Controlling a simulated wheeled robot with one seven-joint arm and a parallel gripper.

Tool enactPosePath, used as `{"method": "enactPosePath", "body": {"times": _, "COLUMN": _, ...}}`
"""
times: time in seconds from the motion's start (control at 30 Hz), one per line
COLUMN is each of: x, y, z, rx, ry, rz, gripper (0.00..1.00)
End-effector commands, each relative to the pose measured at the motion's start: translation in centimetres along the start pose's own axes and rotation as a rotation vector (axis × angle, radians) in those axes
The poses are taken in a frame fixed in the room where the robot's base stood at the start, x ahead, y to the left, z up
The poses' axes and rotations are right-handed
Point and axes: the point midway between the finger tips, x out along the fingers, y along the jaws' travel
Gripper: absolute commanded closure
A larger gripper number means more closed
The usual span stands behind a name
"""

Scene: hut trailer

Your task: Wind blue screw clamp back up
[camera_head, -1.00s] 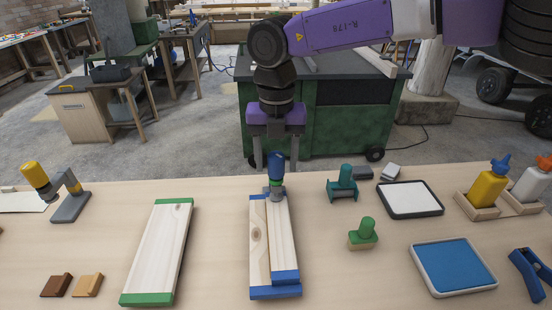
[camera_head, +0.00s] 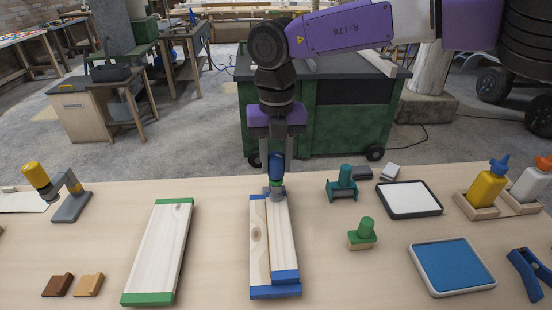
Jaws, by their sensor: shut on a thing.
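The blue screw clamp (camera_head: 276,168) stands upright at the far end of the blue-ended boards (camera_head: 258,240). Its blue handle is on top, with a green band and a grey metal body (camera_head: 275,190) below. My gripper (camera_head: 276,166) points straight down over the clamp, with its grey fingers on either side of the blue handle. It is shut on the handle. The fingers partly cover the handle, and the clamp's screw is too small to make out.
A green-ended board (camera_head: 160,250) lies to the left. A teal clamp (camera_head: 343,184), a green-handled stamp-like tool (camera_head: 363,234), a white tray pad (camera_head: 409,198) and a blue pad (camera_head: 452,266) lie to the right. A yellow-topped grey stand (camera_head: 68,203) is far left.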

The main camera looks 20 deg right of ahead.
Motion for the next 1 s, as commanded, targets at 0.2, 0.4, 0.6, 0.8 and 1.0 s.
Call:
{"method": "enactPosePath", "body": {"times": 0.2, "x": -0.19, "y": 0.04, "z": 0.0, "rx": -0.177, "ry": 0.001, "rz": 0.009, "gripper": 1.0}}
{"method": "enactPosePath", "body": {"times": 0.4, "x": -0.19, "y": -0.01, "z": 0.01, "rx": -0.367, "ry": 0.001, "rz": 0.015, "gripper": 1.0}}
{"method": "enactPosePath", "body": {"times": 0.6, "x": -0.19, "y": -0.01, "z": 0.03, "rx": -0.557, "ry": 0.001, "rz": 0.022, "gripper": 1.0}}
{"method": "enactPosePath", "body": {"times": 0.8, "x": -0.21, "y": 0.04, "z": 0.04, "rx": -0.747, "ry": 0.001, "rz": 0.029, "gripper": 1.0}}
{"method": "enactPosePath", "body": {"times": 1.0, "x": -0.19, "y": 0.01, "z": 0.03, "rx": -0.936, "ry": 0.002, "rz": 0.035, "gripper": 1.0}}
